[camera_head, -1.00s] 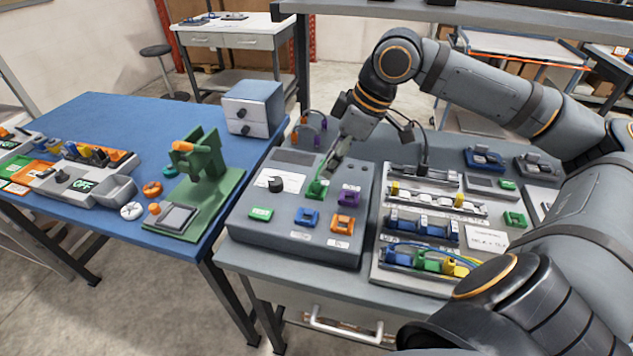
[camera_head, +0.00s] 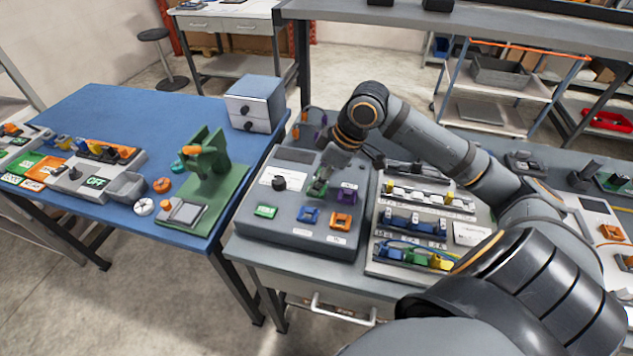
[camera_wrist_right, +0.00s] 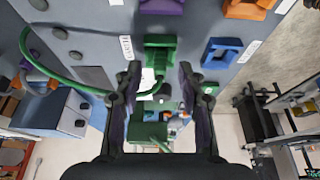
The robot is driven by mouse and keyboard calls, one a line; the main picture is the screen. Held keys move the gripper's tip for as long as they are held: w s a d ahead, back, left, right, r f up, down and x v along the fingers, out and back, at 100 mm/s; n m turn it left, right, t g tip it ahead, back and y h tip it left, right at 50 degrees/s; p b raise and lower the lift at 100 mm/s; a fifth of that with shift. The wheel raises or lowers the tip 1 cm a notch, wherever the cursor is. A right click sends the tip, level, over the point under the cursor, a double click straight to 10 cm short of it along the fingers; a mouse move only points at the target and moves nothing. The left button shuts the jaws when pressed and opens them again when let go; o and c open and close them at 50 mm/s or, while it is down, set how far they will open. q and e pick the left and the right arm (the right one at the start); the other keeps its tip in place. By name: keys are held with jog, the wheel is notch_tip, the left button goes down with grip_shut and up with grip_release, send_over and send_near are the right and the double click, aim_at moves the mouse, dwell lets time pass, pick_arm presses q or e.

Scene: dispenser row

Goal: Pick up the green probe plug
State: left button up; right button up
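The green probe plug (camera_head: 318,187) sits on the sloped top of the grey tester box (camera_head: 285,229), left of the purple socket block (camera_head: 346,194). My right gripper (camera_head: 324,173) is right over it and partly hides it. In the right wrist view the green plug (camera_wrist_right: 160,52) lies ahead of the fingertips, with a green cable looping to the left. My right gripper (camera_wrist_right: 159,78) is open there, one finger each side of the plug's line. The fingers do not appear to press on it; exact contact cannot be told. My left gripper is not in view.
Blue (camera_head: 308,215), orange (camera_head: 341,221) and green (camera_head: 265,211) blocks sit nearby on the box. A rack with several plugs (camera_head: 415,222) stands to the right. A green press (camera_head: 205,190) and drawer unit (camera_head: 255,103) stand on the blue table to the left.

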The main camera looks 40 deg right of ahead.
jog(key=shift+f, duration=0.15)
jog(key=shift+c, duration=0.3)
grip_shut()
